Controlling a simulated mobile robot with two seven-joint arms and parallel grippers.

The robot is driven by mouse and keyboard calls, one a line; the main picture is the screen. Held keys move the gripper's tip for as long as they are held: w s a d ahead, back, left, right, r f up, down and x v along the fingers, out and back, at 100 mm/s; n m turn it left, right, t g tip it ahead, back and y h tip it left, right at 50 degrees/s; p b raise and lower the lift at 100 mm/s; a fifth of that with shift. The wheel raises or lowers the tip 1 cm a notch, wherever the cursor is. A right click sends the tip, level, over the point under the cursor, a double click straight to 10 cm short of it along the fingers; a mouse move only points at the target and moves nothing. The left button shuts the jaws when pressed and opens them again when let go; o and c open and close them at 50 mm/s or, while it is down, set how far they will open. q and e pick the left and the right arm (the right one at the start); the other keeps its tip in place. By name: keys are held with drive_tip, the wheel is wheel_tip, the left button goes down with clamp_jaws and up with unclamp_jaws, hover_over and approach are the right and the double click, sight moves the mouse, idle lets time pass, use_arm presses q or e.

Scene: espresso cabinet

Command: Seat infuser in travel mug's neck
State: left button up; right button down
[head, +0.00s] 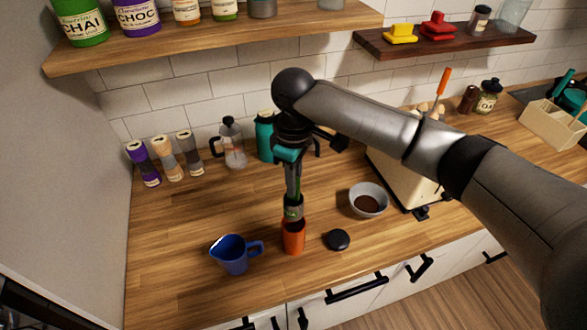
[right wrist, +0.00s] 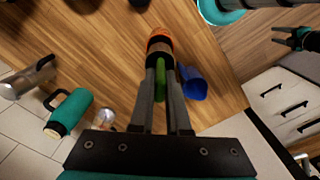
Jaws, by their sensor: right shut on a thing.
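The orange travel mug (head: 294,240) stands on the wooden counter. It also shows beyond my fingertips in the right wrist view (right wrist: 159,34). My right gripper (head: 293,203) points down above the mug, shut on the infuser. The infuser's green part (right wrist: 163,82) shows between the fingers in the right wrist view. Its lower end is in line with the mug's mouth. The fingers hide the join, so I cannot tell how deep it sits. My left gripper (right wrist: 284,38) is at the upper right of the right wrist view, empty, its fingers seemingly apart.
A blue pitcher (head: 234,257) stands left of the mug. A black lid (head: 338,240) lies to its right, near a bowl of dark grounds (head: 368,201). A teal flask (head: 265,138) and a French press (head: 233,148) stand behind. A wooden shelf (head: 220,43) hangs above.

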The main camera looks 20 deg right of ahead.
sight(294, 199)
wheel_tip(294, 199, down, 7)
drive_tip(key=shift+r+b, duration=0.2)
drive_tip(key=shift+b, duration=0.5)
wheel_tip(294, 199, down, 4)
drive_tip(key=b, duration=0.4)
drive_tip(key=shift+r, duration=0.25)
drive_tip(key=shift+f+b, duration=0.85)
drive_tip(key=shift+b, duration=0.4)
drive_tip(key=c, duration=0.8)
unclamp_jaws()
drive_tip(key=shift+r+p, duration=0.1)
drive_tip(key=shift+p, duration=0.6)
